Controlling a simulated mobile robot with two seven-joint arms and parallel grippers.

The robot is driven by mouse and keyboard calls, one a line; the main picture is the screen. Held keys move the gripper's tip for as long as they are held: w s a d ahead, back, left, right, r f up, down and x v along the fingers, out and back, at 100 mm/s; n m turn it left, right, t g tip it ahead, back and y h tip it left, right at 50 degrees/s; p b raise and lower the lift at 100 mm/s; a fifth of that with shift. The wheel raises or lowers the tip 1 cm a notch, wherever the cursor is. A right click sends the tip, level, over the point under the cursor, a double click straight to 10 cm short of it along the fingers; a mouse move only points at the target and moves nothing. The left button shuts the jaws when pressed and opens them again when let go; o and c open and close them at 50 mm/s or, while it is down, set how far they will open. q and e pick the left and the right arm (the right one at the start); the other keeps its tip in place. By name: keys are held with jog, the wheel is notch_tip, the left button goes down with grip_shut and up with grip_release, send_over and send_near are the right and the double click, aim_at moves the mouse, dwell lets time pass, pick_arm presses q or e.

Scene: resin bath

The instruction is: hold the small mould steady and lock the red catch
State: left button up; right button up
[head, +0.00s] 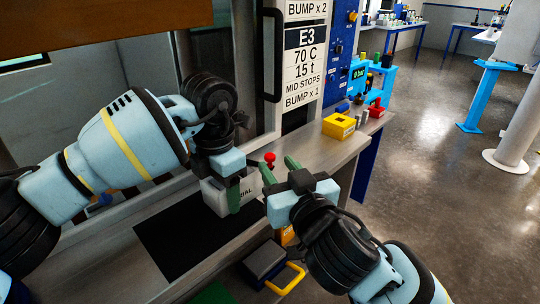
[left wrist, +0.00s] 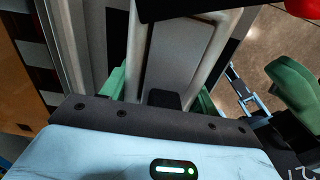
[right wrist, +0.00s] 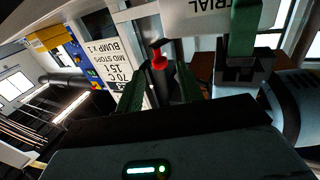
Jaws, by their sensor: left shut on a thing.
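The small mould (head: 214,197) is a pale box with dark letters ending in "IAL", standing at the edge of a black mat. My left gripper (head: 230,190) is shut on it; one green finger shows at its right side. The mould's grey body (left wrist: 178,60) fills the space between the fingers in the left wrist view. The red catch (head: 269,157) is a red knob just right of the mould. My right gripper (head: 280,168) is open beside the catch. In the right wrist view the red catch (right wrist: 158,58) appears between the open green fingers, apart from them.
The black mat (head: 180,240) lies on the metal bench. A dark case with a yellow handle (head: 288,280) is below the bench front.

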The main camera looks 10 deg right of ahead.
aim_at(272, 159)
jog(key=shift+x, duration=2.4)
jog(key=shift+c, duration=0.4)
grip_shut()
